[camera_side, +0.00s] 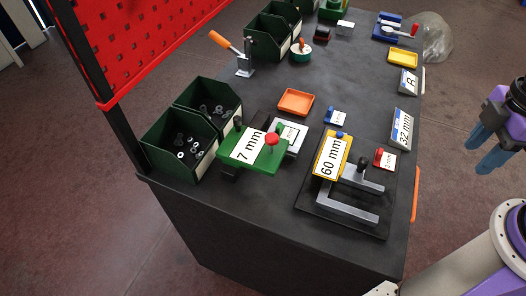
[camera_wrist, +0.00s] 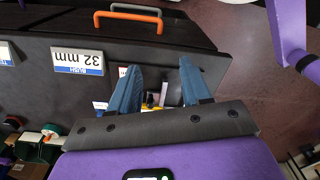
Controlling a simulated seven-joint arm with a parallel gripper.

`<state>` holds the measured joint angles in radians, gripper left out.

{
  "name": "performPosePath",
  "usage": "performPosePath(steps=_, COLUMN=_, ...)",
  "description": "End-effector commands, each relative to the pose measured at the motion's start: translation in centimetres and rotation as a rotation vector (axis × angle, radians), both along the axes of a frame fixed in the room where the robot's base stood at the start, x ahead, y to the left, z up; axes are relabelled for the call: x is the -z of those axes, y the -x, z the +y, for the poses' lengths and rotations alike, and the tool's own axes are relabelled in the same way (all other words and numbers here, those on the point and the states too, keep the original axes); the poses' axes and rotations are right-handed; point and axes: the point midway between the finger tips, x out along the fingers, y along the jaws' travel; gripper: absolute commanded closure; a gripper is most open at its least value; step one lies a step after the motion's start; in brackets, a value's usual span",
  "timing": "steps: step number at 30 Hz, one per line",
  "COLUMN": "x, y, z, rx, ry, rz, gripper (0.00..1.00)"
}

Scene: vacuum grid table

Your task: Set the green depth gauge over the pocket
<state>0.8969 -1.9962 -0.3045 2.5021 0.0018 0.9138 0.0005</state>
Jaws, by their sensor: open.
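The green depth gauge (camera_side: 265,162) lies near the front left of the dark table in the side view. It is a flat green plate with a white "7 mm" label and a red knob. A pale block (camera_side: 298,131) shows partly behind and under its right end. I cannot make out the pocket; the gauge may hide it. My gripper (camera_side: 484,150) is open and empty, off the table's right side and well apart from the gauge. In the wrist view, its blue fingers (camera_wrist: 158,88) stand apart; I cannot identify the gauge there.
A yellow "60 mm" piece (camera_side: 331,157) and a grey metal fork-shaped part (camera_side: 345,204) lie right of the gauge. Green bins (camera_side: 178,162) with small metal parts stand left. An orange tray (camera_side: 296,102) lies behind. A "32 mm" sign (camera_side: 402,128) stands at the right edge.

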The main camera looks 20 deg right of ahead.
Motion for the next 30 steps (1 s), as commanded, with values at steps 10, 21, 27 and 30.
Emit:
performPosePath(steps=10, x=0.0, y=0.0, z=0.0, rx=0.000, ry=0.000, rz=0.000, gripper=0.52)
performPosePath(steps=21, x=0.7, y=0.4, z=1.0, rx=0.156, ry=0.037, rz=0.141, gripper=0.60)
performPosePath(steps=27, x=1.5, y=0.7, z=4.9, rx=0.532, ry=0.090, rz=0.487, gripper=0.60)
performPosePath(steps=30, x=1.6, y=0.1, z=7.6, rx=0.727, ry=0.097, rz=0.672, gripper=0.60)
